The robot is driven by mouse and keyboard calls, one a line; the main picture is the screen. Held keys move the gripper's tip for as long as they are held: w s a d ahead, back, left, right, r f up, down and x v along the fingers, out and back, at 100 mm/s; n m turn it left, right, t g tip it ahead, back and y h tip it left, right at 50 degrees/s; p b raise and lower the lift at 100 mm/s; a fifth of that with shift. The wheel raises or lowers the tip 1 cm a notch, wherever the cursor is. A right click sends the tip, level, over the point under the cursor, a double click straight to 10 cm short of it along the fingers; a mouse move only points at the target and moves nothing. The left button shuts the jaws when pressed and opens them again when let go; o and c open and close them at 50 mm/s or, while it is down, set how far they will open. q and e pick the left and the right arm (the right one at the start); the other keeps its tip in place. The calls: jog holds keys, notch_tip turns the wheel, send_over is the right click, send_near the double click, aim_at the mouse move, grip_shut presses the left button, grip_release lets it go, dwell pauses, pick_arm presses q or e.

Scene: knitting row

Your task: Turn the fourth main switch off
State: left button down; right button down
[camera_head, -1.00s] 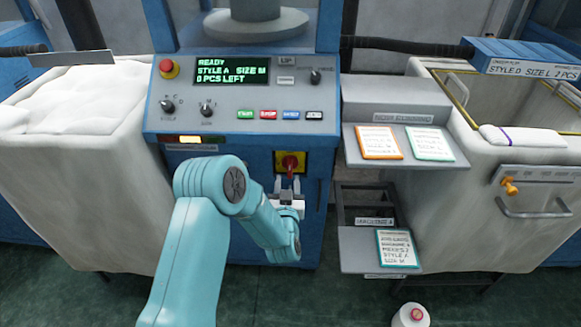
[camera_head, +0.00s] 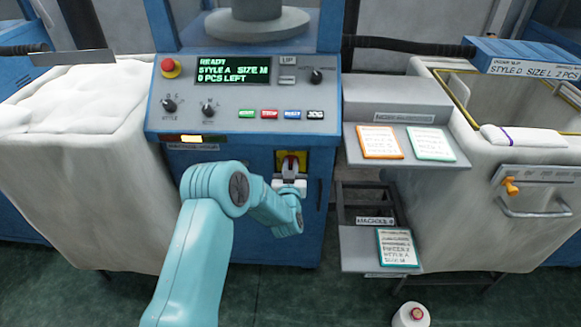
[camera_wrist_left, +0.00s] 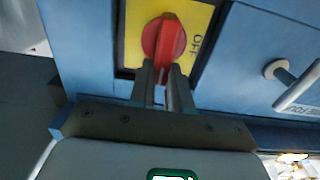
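The main switch is a red rotary handle (camera_wrist_left: 164,38) on a yellow plate (camera_wrist_left: 201,22), set in the blue front of the machine; the plate also shows in the head view (camera_head: 303,156). The handle stands upright, and the word OFF is on the plate to its right in the wrist view. My left gripper (camera_head: 291,166) is at the switch. Its fingers (camera_wrist_left: 163,72) lie one on each side of the handle's lower end and look close against it. The fingertips partly hide the handle in the head view. My right gripper is in no view.
Above the switch is a control panel (camera_head: 240,123) with a display (camera_head: 235,70), knobs, coloured buttons and a red emergency button (camera_head: 171,67). Grey card trays (camera_head: 405,167) stick out at right. White bins (camera_head: 70,190) flank the machine. A white cone (camera_head: 410,315) stands on the floor.

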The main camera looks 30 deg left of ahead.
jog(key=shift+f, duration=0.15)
